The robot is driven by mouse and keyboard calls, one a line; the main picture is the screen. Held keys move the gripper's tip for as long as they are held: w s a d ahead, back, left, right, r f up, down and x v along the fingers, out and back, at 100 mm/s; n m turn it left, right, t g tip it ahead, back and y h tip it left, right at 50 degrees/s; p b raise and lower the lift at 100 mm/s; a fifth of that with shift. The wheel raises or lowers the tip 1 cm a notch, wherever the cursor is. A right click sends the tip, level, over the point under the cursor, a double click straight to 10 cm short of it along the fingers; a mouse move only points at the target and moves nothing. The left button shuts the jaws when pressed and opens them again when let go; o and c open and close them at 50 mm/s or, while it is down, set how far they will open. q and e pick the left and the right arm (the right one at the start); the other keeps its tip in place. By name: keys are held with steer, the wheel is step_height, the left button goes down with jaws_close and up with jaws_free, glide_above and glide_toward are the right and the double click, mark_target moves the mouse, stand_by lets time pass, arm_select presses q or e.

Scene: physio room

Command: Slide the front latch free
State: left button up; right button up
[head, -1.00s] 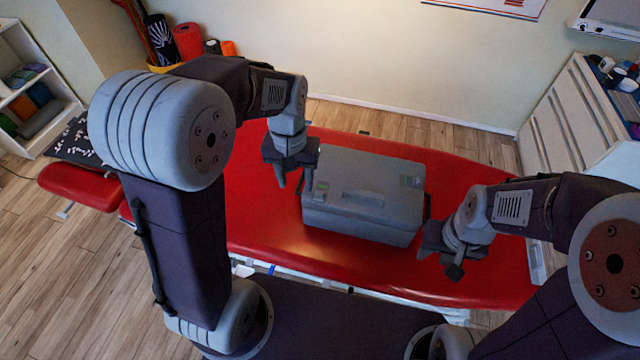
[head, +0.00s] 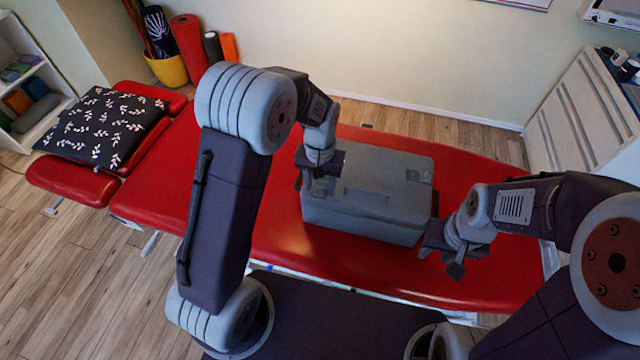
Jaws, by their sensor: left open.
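A grey lidded case (head: 375,200) stands on the red treatment table (head: 285,235). Small green marks show at the left and right of its lid. The front latch is too small to make out clearly. My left gripper (head: 312,188) is open at the left end of the case, in front of part of its lid and left edge. I cannot tell whether it touches the case. My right gripper (head: 447,268) is at the case's right front corner, pointing down. Its fingers look close together, and their gap is unclear.
A black patterned pillow (head: 103,127) lies on the table's left end. A yellow pot (head: 167,70) with rolled mats stands at the back wall. A white cabinet (head: 580,120) stands at the right. The red surface behind the case is clear.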

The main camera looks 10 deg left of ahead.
arm_select(q)
steer(key=shift+w+f, duration=0.1)
steer(key=shift+c, duration=1.2)
jaws_close()
